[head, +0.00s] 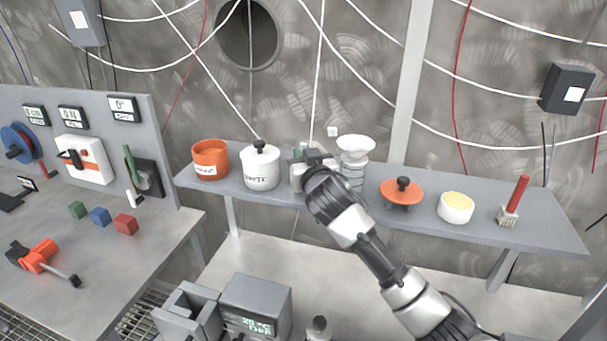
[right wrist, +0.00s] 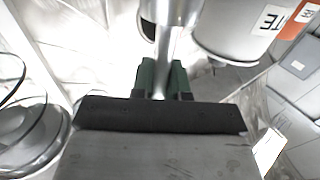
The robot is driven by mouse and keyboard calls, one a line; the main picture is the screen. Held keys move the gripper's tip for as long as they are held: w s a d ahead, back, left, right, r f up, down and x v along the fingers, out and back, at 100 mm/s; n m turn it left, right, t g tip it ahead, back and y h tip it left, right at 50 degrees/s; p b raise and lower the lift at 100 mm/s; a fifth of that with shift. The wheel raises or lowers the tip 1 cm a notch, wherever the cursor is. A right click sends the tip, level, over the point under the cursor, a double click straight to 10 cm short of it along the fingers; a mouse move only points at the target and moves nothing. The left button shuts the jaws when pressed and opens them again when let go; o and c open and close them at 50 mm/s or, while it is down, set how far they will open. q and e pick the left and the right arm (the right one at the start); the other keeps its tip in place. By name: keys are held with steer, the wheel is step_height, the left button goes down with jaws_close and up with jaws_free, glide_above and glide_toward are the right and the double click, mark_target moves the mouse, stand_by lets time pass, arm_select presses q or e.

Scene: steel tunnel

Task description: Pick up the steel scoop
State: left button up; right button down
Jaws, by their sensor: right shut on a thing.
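My right gripper (head: 310,163) is over the wall shelf, between a white lidded pot and a glass vessel with a white funnel top. In the right wrist view its green-padded fingers (right wrist: 162,80) are shut on the steel scoop (right wrist: 174,42). The scoop shows there as a shiny steel shaft between the fingers, wider toward the top edge of the picture. In the head view my gripper and arm hide most of that spot, and I cannot make out the scoop clearly. I cannot tell whether it touches the shelf. My left gripper is not in view.
On the shelf (head: 540,228) stand an orange pot (head: 210,160), the white pot (head: 261,170), the funnel-topped vessel (head: 356,150), an orange lid (head: 402,192), a white bowl (head: 456,207) and a red-handled brush (head: 515,200). Coloured blocks (head: 101,216) lie on the left bench.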

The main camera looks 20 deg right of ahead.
step_height(320, 180, up, 10)
steer(key=b, duration=0.2)
steer(key=shift+b, duration=0.35)
stand_by(0.6)
